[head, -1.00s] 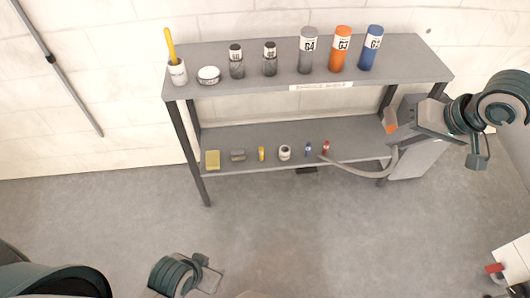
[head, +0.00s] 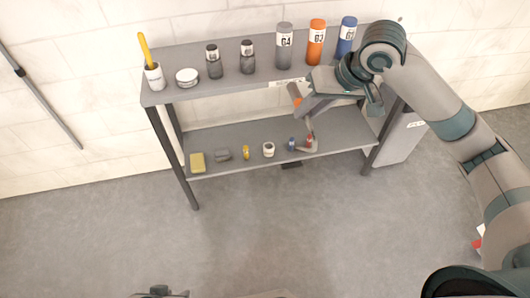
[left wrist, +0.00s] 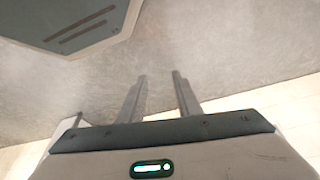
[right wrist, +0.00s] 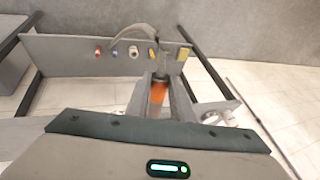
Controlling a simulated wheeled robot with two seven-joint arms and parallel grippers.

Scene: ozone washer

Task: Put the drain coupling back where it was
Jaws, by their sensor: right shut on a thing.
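My right gripper (right wrist: 160,95) is shut on the drain coupling, an orange piece (right wrist: 158,92) with a grey end. It also shows in the head view (head: 294,93), in front of the shelf unit between its two boards. A grey hose (right wrist: 125,32) curves from the coupling's end over the lower shelf; part of it (head: 312,140) shows near the red item in the head view. My left gripper (left wrist: 159,85) is open and empty, pointing over bare floor. Only a bit of it is at the bottom edge of the head view.
The upper shelf (head: 225,88) holds a brush cup, jars and labelled bottles, including orange (head: 316,42) and blue (head: 346,36). The lower shelf (head: 230,141) holds a sponge (head: 198,162), a white roll (head: 268,149) and small items. A grey cabinet (head: 400,140) stands at right. Floor in front is clear.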

